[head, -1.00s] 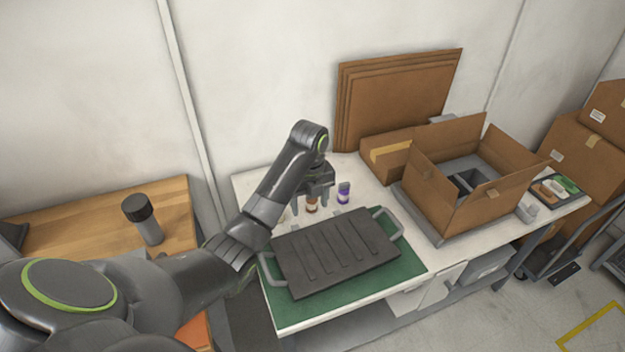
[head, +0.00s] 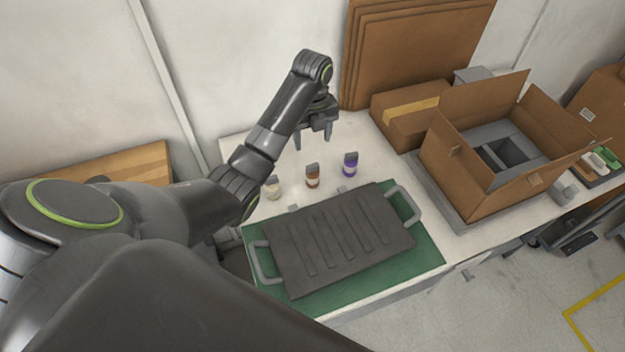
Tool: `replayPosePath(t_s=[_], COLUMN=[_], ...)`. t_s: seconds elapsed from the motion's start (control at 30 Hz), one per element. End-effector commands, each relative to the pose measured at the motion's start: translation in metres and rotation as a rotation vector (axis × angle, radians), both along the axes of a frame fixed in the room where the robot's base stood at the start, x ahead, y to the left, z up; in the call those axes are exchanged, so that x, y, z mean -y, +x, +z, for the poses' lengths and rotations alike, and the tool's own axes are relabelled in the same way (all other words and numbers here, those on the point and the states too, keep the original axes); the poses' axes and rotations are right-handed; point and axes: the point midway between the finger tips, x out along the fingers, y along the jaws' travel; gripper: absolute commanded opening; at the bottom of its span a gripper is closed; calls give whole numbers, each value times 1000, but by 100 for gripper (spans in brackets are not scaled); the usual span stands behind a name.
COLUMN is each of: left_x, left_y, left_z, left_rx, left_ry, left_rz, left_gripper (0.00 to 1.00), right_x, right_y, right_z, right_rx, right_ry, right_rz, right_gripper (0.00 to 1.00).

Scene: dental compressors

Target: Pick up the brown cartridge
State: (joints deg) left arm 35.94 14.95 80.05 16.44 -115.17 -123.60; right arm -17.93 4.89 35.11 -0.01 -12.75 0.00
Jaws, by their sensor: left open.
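The brown cartridge (head: 313,176) stands upright on the white table, between a cream cartridge (head: 273,187) on its left and a purple cartridge (head: 350,164) on its right. It has a grey cap and a brown body with a pale band. My left gripper (head: 314,146) is open and empty, with its fingers pointing down. In the picture it lies just above and behind the brown cartridge, apart from it. My right gripper is not in view.
A dark ribbed tray (head: 340,245) with grey handles lies on a green mat (head: 425,262) in front of the cartridges. An open cardboard box (head: 480,195) with grey inserts stands to the right. A closed carton (head: 405,112) and upright cardboard sheets (head: 415,45) are behind.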

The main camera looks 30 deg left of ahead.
Motion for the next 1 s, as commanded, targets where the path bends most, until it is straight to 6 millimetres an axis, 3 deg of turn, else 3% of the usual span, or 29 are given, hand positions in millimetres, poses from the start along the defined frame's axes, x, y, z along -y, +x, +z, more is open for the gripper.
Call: replayPosePath(t_s=[0.03,0.27,0.5,0.77,1.0], left_x=[0,0,0,-1,-3], left_y=[0,0,0,1,4], left_z=[-11,-36,-70,-85,-114], left_rx=[0,0,-3,-2,-4], left_ry=[0,0,-1,-1,0], left_rz=[0,0,1,0,1], left_gripper=[61,61,61,61,61], right_x=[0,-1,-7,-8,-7], right_y=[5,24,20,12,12], right_z=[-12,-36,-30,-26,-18], right_rx=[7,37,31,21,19], right_ry=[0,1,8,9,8], right_rz=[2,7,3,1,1], right_gripper=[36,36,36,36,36])
